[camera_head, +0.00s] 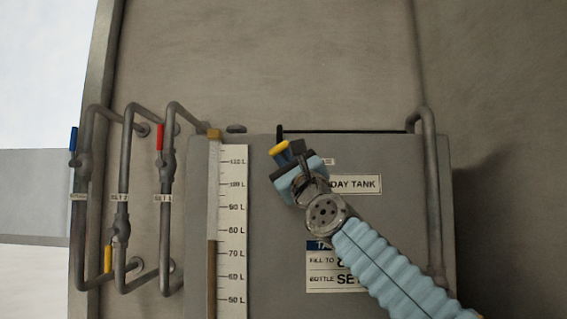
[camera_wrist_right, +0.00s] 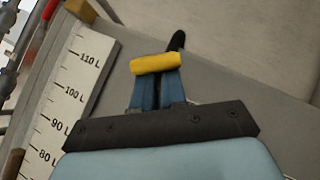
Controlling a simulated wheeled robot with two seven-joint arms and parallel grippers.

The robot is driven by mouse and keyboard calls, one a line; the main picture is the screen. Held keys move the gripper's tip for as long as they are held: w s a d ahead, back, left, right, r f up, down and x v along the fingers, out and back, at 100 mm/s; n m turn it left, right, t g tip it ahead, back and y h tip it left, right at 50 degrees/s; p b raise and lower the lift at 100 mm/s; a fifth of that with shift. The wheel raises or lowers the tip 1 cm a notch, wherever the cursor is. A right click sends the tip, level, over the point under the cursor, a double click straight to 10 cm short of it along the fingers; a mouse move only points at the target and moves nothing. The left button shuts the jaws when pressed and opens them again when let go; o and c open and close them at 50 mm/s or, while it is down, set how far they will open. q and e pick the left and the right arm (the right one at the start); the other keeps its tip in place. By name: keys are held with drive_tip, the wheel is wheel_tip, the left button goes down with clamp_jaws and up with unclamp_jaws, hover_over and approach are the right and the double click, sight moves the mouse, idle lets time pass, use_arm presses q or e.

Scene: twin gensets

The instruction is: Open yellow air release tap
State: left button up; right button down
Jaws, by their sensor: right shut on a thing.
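My right gripper (camera_head: 297,158) is in front of the upper part of the grey day tank (camera_head: 400,225). It is shut on a yellow bar-shaped handle (camera_head: 279,147). In the right wrist view the yellow handle (camera_wrist_right: 156,64) lies across the tips of the blue fingers (camera_wrist_right: 157,92). A dark rod sticks up behind it. Another yellow lever (camera_head: 108,260) hangs upright on the piping at the lower left, away from the gripper. I cannot read a label naming either as the air release tap. My left gripper is not in view.
A level scale (camera_head: 232,220) marked in litres stands left of my right gripper. Grey pipes with a blue lever (camera_head: 73,139) and a red lever (camera_head: 160,137) run at the left. A bent pipe (camera_head: 431,180) runs down the tank's right side. The wall above is bare.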

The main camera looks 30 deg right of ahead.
drive_tip(key=shift+s+r+n+y, duration=0.25)
drive_tip(key=shift+r+n+y, duration=0.05)
drive_tip(key=shift+n+y, duration=0.2)
drive_tip(key=shift+s+a+r+n+g+y, duration=0.15)
drive_tip(key=shift+n+g+y, duration=0.2)
drive_tip(key=shift+n, duration=0.35)
drive_tip(key=shift+n+y, duration=0.6)
drive_tip(key=shift+y, duration=0.05)
drive_tip(key=shift+g, duration=0.25)
drive_tip(key=shift+r+n+g+y+p, duration=0.25)
drive_tip(key=shift+n+g+y+p, duration=0.3)
drive_tip(key=shift+n+p, duration=0.4)
drive_tip(key=n+g+y+p, duration=0.1)
drive_tip(key=n, duration=0.1)
drive_tip(key=n+g+p, duration=0.1)
drive_tip(key=n, duration=0.1)
drive_tip(key=shift+r+y, duration=0.1)
drive_tip(key=shift+y, duration=0.25)
drive_tip(key=shift+n+g+p, duration=0.75)
drive_tip(key=shift+g, duration=0.1)
drive_tip(key=shift+w+f, duration=0.2)
drive_tip(key=shift+f, duration=0.15)
